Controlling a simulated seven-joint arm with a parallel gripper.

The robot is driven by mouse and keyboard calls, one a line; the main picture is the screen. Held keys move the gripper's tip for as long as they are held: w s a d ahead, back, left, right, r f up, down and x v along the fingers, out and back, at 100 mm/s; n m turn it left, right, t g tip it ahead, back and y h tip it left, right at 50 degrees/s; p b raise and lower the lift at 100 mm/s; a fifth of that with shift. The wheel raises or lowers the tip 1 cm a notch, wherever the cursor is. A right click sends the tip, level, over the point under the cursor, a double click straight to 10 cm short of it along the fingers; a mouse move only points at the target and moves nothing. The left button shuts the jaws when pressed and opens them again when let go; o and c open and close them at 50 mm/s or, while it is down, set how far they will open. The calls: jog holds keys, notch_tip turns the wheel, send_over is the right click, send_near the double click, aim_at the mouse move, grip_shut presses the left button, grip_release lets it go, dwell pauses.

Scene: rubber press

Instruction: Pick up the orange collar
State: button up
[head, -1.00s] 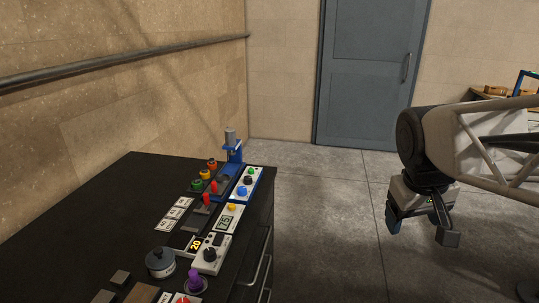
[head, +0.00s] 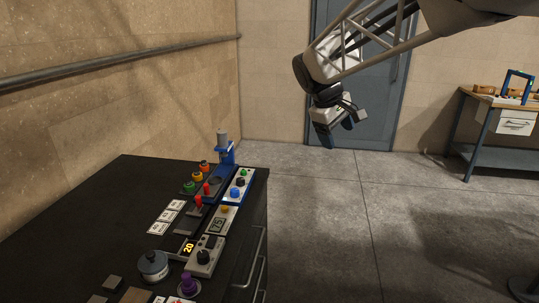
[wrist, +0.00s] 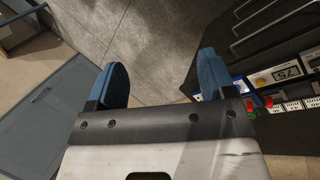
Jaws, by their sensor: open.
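The orange collar (head: 204,167) is the farthest of three small ring-shaped collars in a row near the back of the dark cabinet top. A yellow collar (head: 197,177) and a green collar (head: 189,187) stand in front of it. My gripper (head: 344,129) is open and empty, in the air to the right of the cabinet and well apart from the collars. In the wrist view, its two blue fingers (wrist: 162,80) are spread, with bare floor between them. I cannot make out the orange collar there.
A blue press (head: 226,155) stands right behind the collars. Control boxes (head: 205,257), a red-handled lever (head: 197,201), white cards (head: 166,217) and a grey round pot (head: 153,264) share the cabinet top. A workbench (head: 490,108) stands at the far right. The floor between is clear.

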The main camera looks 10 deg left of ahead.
jog(key=w+a+f+n+t+h, duration=0.15)
jog(key=w+a+n, duration=0.25)
jog(key=w+a, duration=1)
jog(key=n+t+h, duration=0.3)
jog(key=n, duration=0.5)
send_over(204, 168)
jog(key=s+d, duration=0.2)
jog(key=d, duration=0.3)
notch_tip(204, 168, down, 13)
jog(key=a+f+n, duration=0.1)
jog(key=a+f, duration=0.3)
jog(key=a+f+n+t+h, duration=0.1)
jog(key=a+f, duration=0.3)
jog(key=s+a+f+n+h, duration=0.1)
jog(key=a+f+n, duration=0.1)
jog(key=a+f, duration=0.2)
jog(key=shift+a+f+t, duration=0.2)
jog(key=shift+f+t, duration=0.05)
jog(key=shift+f, duration=0.35)
jog(key=shift+x, duration=1.3)
jog(key=shift+d, duration=0.1)
jog(key=shift+x, duration=2.6)
